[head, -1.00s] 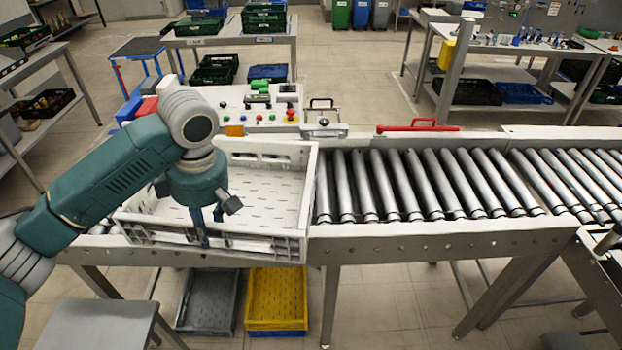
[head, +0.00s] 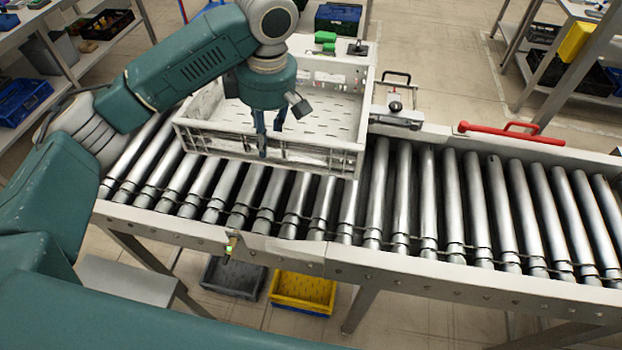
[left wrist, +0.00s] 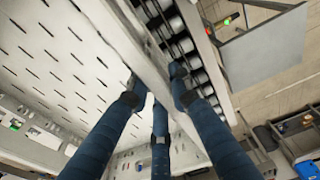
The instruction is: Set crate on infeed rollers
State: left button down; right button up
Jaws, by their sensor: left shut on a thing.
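The white crate (head: 262,152) is empty, with a slotted floor and open side walls. In the head view it is over the rear part of the rollers (head: 265,205), roughly level. I cannot tell whether its bottom touches them. My left gripper (head: 268,142) is shut on the crate's near wall, with fingers on both sides of it. In the left wrist view the fingers straddle the crate's wall (left wrist: 124,50), with the slotted floor on one side and rollers (left wrist: 180,40) on the other. My right gripper is not in view.
A control panel with buttons is partly hidden behind the crate. A latch box (head: 398,112) and a red handle (head: 510,130) sit on the conveyor's far rail. Rollers to the right are clear. A yellow bin (head: 305,290) and a grey bin (head: 233,277) are below.

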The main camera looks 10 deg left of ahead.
aim_at(268, 164)
pick_arm(q)
jog(key=shift+s+f, duration=0.3)
jog(key=shift+f, duration=0.35)
jog(key=shift+s+f, duration=0.25)
jog(key=shift+f, duration=0.35)
notch_tip(268, 164, down, 2)
jog(key=shift+w+f+b, duration=0.1)
jog(key=shift+f+b, duration=0.1)
jog(key=shift+b, duration=0.1)
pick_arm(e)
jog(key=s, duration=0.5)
pick_arm(q)
jog(key=f, duration=0.4)
jog(key=f+p, duration=0.1)
jog(key=f, duration=0.4)
jog(key=w+f+p, duration=0.1)
jog(key=f, duration=0.4)
jog(key=shift+f, duration=0.55)
jog(key=c, duration=1.7)
grip_release()
jog(key=shift+s+f, duration=0.1)
jog(key=shift+s, duration=0.05)
jog(key=shift+o, duration=0.6)
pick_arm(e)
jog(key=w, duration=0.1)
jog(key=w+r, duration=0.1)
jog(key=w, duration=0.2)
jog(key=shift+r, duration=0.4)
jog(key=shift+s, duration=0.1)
